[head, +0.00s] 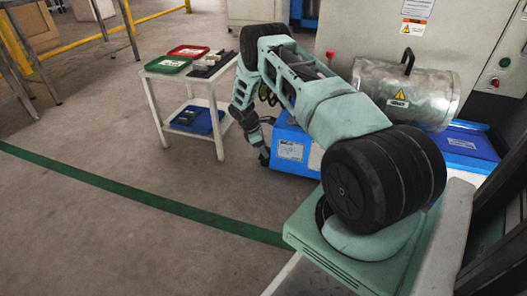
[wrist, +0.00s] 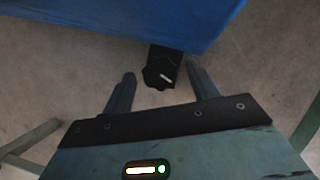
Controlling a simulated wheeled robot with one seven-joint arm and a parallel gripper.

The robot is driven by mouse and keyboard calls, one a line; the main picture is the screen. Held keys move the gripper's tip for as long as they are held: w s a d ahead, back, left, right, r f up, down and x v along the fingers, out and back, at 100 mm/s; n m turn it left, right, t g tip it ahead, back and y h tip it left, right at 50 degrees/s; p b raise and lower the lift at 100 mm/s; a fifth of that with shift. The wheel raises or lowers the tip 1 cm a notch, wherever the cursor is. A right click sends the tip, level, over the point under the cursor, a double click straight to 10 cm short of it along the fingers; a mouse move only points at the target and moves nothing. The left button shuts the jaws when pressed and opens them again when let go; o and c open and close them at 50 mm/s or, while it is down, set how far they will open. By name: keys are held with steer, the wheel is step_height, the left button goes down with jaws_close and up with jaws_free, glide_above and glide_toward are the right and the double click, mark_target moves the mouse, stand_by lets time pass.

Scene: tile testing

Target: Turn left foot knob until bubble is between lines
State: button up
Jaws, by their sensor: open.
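In the wrist view a black lobed foot knob (wrist: 157,76) with a short white mark sits under the lower edge of the blue machine (wrist: 140,18). My gripper (wrist: 161,72) is open, with one finger on each side of the knob. Gaps show between the fingers and the knob, and I cannot tell the height difference. In the head view my arm reaches down at the left end of the blue machine base (head: 286,133), and the knob is not visible. No bubble or level lines can be made out in either view.
A metal cylinder (head: 405,92) lies on the blue machine. A white cart (head: 155,102) with a green tray (head: 168,64), a red tray (head: 188,51) and a blue bin (head: 197,119) stands close to the left of my arm. The floor in front is clear, with a green line (head: 130,190).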

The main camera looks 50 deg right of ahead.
steer(key=shift+f, duration=0.1)
steer(key=c, duration=1)
steer(key=shift+d+m+p, duration=0.1)
steer(key=shift+m+p, duration=0.45)
steer(key=shift+m, duration=0.25)
steer(key=shift+m+g+y, duration=0.5)
steer(key=shift+m+y, duration=0.1)
steer(key=shift+m, duration=0.6)
steer(key=o, duration=1)
